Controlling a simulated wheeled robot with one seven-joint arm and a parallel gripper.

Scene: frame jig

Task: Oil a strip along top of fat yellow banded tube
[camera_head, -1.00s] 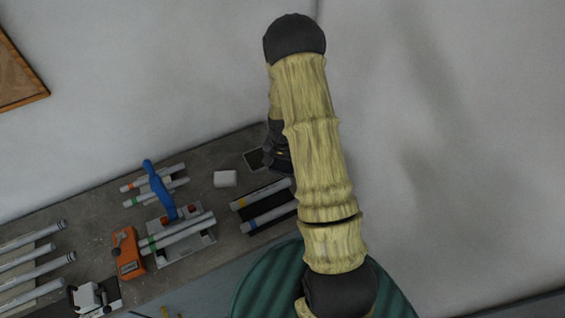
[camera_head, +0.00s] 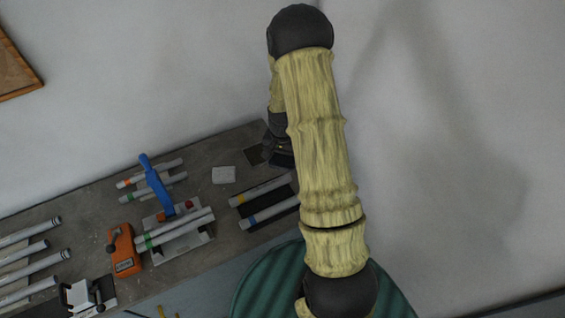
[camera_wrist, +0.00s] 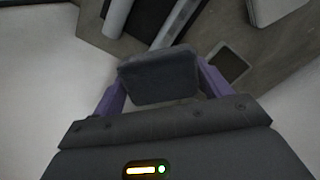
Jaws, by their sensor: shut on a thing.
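The yellow-banded tube (camera_head: 263,189) lies in a dark holder on the bench in the head view, beside a blue-banded tube (camera_head: 270,215). My arm covers the right ends of both. My gripper (camera_wrist: 160,72) has purple fingers shut on a dark grey block (camera_wrist: 158,80), which looks like a pad. In the head view the gripper is mostly hidden behind my arm, beyond the tubes' right end. In the wrist view two pale tubes show at the top, past the block; their bands are out of sight. The block appears apart from them.
A dark square recess (camera_wrist: 228,64) lies in the bench near the block. A white block (camera_head: 223,175) stands left of it. The wall is close behind the bench.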

